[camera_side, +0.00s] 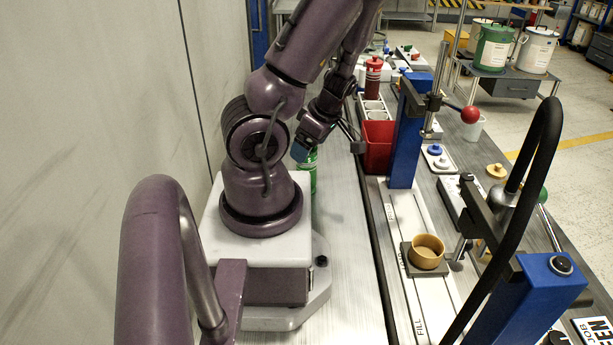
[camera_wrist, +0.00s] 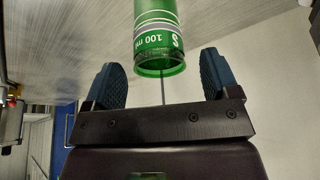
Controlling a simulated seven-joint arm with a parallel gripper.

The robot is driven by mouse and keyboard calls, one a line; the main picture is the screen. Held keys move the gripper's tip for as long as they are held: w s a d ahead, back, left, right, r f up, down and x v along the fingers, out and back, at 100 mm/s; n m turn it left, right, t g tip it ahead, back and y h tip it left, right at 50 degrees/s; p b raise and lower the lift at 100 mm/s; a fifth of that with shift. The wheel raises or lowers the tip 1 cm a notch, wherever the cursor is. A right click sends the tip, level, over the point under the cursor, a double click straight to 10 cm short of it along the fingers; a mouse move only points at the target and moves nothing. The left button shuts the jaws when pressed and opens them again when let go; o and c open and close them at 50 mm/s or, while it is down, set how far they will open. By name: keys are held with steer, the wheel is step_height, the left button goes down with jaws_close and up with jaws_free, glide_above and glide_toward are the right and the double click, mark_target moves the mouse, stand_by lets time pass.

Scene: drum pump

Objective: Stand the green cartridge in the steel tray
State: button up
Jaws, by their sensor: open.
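The green cartridge (camera_wrist: 158,25) has a white label band reading "100 ml" and lies ahead of my gripper in the wrist view. In the side view the green cartridge (camera_side: 308,173) stands on the bench behind my arm's base, partly hidden by my arm. My gripper (camera_wrist: 161,65) is open, with one blue fingertip on each side of the cartridge's near end and a visible gap on both sides. In the side view my gripper (camera_side: 304,148) is just above the cartridge, partly hidden. I cannot make out the steel tray for certain in either view.
A pale rack (camera_side: 371,104) with round holes holds a red cartridge (camera_side: 373,76). A red bin (camera_side: 378,147), a blue post (camera_side: 406,135) and a tan cup (camera_side: 427,251) stand to the right. A wall is close on the left. Bare bench lies right of my base.

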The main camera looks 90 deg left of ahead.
steer(key=shift+x, duration=1.45)
steer(key=shift+r, duration=0.1)
steer(key=c, duration=1.3)
